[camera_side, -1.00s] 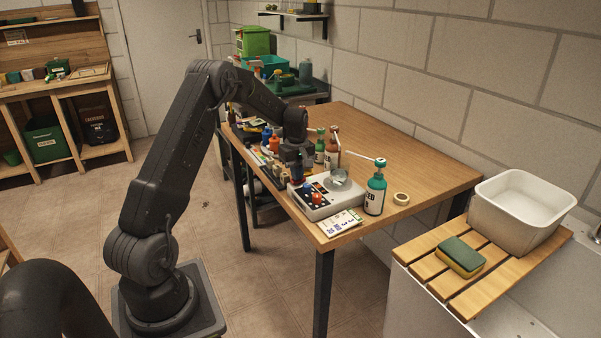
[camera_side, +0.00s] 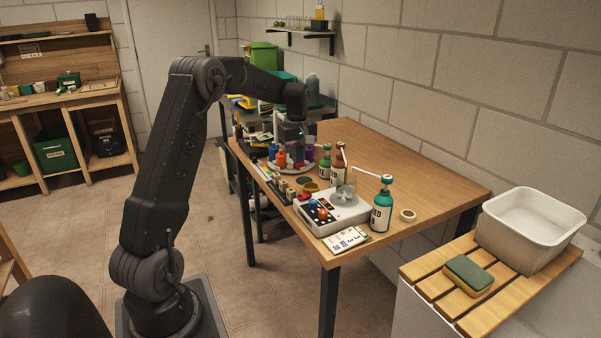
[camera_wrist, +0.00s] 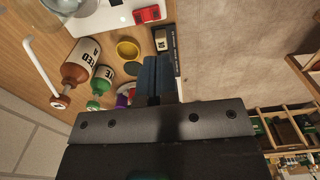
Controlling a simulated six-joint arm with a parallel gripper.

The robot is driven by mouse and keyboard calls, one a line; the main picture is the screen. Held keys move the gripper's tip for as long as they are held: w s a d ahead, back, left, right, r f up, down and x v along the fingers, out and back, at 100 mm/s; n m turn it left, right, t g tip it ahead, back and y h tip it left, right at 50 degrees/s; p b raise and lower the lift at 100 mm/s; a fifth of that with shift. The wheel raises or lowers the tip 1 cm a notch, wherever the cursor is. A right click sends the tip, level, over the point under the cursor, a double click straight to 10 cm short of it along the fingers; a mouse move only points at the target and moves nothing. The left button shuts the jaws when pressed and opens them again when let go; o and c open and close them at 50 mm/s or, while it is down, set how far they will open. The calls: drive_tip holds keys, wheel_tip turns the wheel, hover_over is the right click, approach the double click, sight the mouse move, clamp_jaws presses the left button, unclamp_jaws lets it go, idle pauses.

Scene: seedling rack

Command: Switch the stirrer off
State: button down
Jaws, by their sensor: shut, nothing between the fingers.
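The stirrer (camera_side: 345,213) is a white box on the wooden table, with a glass beaker (camera_side: 344,193) on top and a blue knob (camera_side: 312,204) and an orange knob (camera_side: 322,214) at its front. A red rocker switch (camera_side: 304,197) sits at its left end. The wrist view shows part of the stirrer (camera_wrist: 100,17) at the top, with the red switch (camera_wrist: 150,13) on its edge; I cannot tell which way it is set. My gripper (camera_side: 291,160) is shut and empty, behind the stirrer and apart from it. Its dark fingers (camera_wrist: 155,73) point toward the table in the wrist view.
A yellow cup (camera_wrist: 127,50), colored small bottles and a label card (camera_side: 347,239) are also close. The right part of the table (camera_side: 430,165) is clear.

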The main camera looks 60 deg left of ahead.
drive_tip(key=shift+s+r, duration=0.2)
drive_tip(key=shift+r, duration=1.05)
